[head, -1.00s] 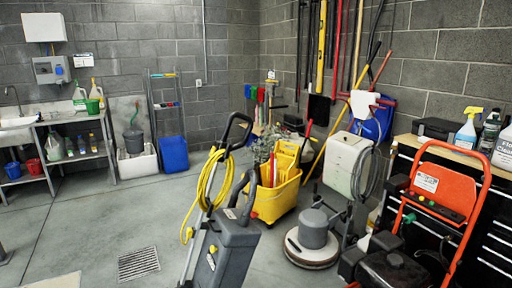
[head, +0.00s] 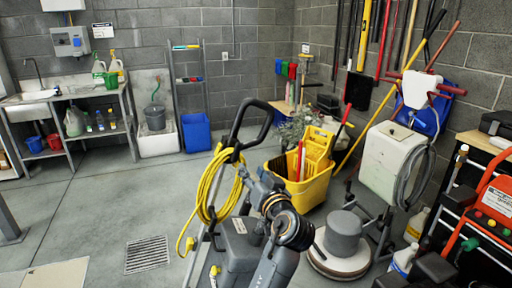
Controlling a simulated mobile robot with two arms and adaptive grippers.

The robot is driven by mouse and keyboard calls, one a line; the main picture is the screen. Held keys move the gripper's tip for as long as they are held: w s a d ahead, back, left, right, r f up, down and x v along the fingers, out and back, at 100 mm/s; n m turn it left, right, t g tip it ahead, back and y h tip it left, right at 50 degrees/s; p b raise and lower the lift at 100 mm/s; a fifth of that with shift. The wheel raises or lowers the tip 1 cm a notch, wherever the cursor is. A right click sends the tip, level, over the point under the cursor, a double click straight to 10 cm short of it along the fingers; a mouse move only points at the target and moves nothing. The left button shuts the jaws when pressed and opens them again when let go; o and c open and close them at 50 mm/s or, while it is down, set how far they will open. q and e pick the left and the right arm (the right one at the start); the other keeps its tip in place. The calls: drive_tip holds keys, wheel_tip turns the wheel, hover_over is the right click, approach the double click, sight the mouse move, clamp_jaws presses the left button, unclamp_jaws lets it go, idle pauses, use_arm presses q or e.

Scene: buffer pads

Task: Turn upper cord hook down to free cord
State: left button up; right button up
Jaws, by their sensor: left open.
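A dark grey floor machine (head: 238,240) with a black loop handle (head: 240,122) stands at the centre front. A yellow cord (head: 206,185) hangs in long coils on the left side of its handle post. The upper cord hook (head: 229,154) is at the top of the coils, just below the handle; its exact turn is too small to tell. My left gripper (head: 246,174) is open, just right of and slightly below the hook, close to the cord's top. Its wrist hides part of the machine. I cannot tell whether it touches the hook. My right gripper is out of view.
A yellow mop bucket (head: 308,186) stands behind and right of the machine. A round floor scrubber (head: 342,240) and an orange-framed machine (head: 490,205) are to the right. A sink bench (head: 70,95) is at the back left. Floor left of the machine is clear, with a drain grate (head: 147,254).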

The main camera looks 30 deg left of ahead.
sight(238, 152)
use_arm(q)
drive_tip(key=p+x, duration=0.2)
drive_tip(key=x, duration=1)
drive_tip(key=shift+s+a+r+p, duration=0.1)
drive_tip(key=shift+a+r+p, duration=0.05)
drive_tip(key=shift+a+p, duration=0.15)
drive_tip(key=shift+a, duration=0.15)
drive_tip(key=shift+c, duration=0.8)
clamp_jaws()
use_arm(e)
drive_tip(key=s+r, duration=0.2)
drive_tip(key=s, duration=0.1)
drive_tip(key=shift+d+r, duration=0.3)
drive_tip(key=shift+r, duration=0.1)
